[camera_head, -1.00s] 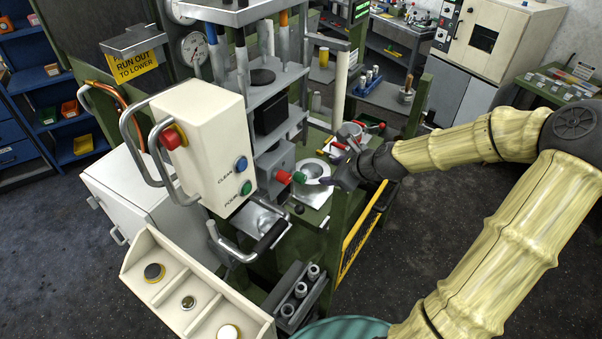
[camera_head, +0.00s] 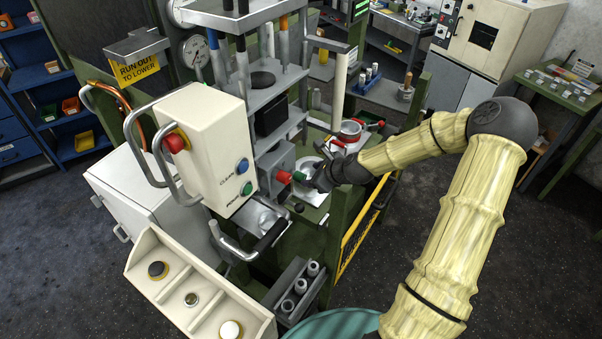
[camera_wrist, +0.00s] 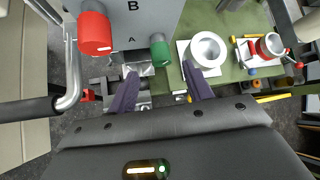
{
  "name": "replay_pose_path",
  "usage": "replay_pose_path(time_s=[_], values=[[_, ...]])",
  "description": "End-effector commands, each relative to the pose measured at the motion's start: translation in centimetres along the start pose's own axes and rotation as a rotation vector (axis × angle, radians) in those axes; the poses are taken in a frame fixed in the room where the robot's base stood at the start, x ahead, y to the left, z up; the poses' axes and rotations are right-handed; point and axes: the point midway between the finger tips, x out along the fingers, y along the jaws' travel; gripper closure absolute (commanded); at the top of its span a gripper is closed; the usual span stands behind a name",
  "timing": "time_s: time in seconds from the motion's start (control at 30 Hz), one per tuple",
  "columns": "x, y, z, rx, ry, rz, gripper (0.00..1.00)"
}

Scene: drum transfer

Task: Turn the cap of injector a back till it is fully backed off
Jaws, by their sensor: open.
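A grey block (camera_head: 280,158) on the press carries a red cap (camera_head: 284,177) and a green cap (camera_head: 299,176). In the wrist view the red cap (camera_wrist: 95,32) is at the upper left and the green cap (camera_wrist: 159,50) is near the middle. The letters A and B are on the block face between them; A is slightly nearer the green cap. My gripper (camera_wrist: 162,88) is open, its two dark fingers spread to either side of and below the green cap in the picture. No contact shows. In the head view my gripper (camera_head: 313,181) is just right of the green cap.
A white ring-shaped part (camera_wrist: 208,50) stands on a pale plate right of the green cap. A red-handled cup (camera_wrist: 270,46) is farther right. A bent grey handle (camera_wrist: 72,75) runs down the left. The white control box (camera_head: 205,150) stands left of the block.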

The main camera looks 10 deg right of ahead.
Motion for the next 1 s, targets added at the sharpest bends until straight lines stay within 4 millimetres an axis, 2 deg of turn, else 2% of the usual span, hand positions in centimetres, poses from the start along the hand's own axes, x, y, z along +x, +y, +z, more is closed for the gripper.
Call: replay_pose_path(time_s=[0.3, 0.5, 0.87, 0.9, 1.0], values=[[4.7, 0.1, 0.2, 0.0, 0.0, 0.003, 0.49], [7.0, 0.0, 0.1, 0.001, 0.0, 0.0, 0.49], [7.8, 0.0, 0.0, 0.0, 0.0, -0.001, 0.49], [7.8, 0.0, 0.0, 0.0, 0.0, -0.001, 0.51], [7.8, 0.0, 0.0, 0.0, 0.0, -0.001, 0.71]])
